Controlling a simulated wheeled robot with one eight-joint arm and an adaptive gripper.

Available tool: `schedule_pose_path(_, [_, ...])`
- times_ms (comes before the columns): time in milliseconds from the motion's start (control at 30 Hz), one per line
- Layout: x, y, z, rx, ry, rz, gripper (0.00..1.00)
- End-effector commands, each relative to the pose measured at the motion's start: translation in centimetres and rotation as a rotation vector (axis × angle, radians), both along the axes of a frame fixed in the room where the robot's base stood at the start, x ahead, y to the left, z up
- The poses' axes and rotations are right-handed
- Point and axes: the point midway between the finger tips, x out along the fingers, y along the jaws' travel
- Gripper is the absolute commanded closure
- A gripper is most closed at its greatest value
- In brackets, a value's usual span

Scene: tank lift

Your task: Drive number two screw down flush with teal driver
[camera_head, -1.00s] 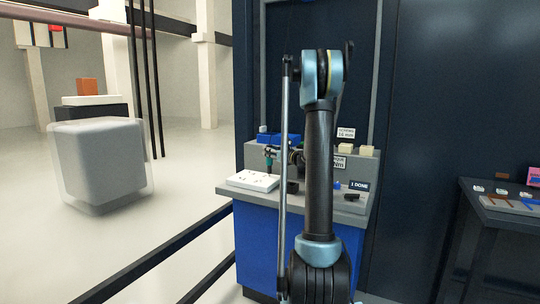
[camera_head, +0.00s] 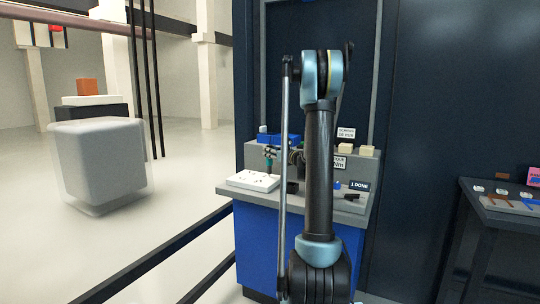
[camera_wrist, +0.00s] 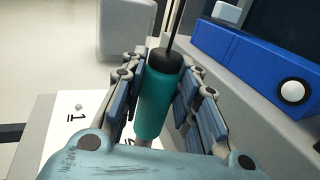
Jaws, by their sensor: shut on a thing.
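The teal driver (camera_wrist: 155,108) stands between the finger pads of my gripper (camera_wrist: 165,75) in the wrist view. My gripper is shut on its teal handle; a black collar and thin dark shaft extend towards the top of that picture. A white board (camera_wrist: 52,140) lies below, with a printed "1" and a small grey screw head beside it. The number two screw cannot be made out; the gripper and driver cover part of the board. In the head view the driver (camera_head: 269,162) is upright over the back right part of the white board (camera_head: 247,184).
A blue bin (camera_wrist: 240,55) with a white round thing on its side is right of the gripper in the wrist view. The grey bench (camera_head: 228,192) carries signs, including "1 DONE" (camera_head: 359,186), and pale blocks (camera_head: 346,148). A dark side table (camera_head: 500,208) stands at right.

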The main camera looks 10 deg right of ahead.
Motion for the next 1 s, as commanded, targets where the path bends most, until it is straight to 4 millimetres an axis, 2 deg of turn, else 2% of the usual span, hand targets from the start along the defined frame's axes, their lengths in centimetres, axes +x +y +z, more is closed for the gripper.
schedule_pose_path(1000, [0.02, -0.01, -0.81, 0.000, 0.000, 0.000, 0.95])
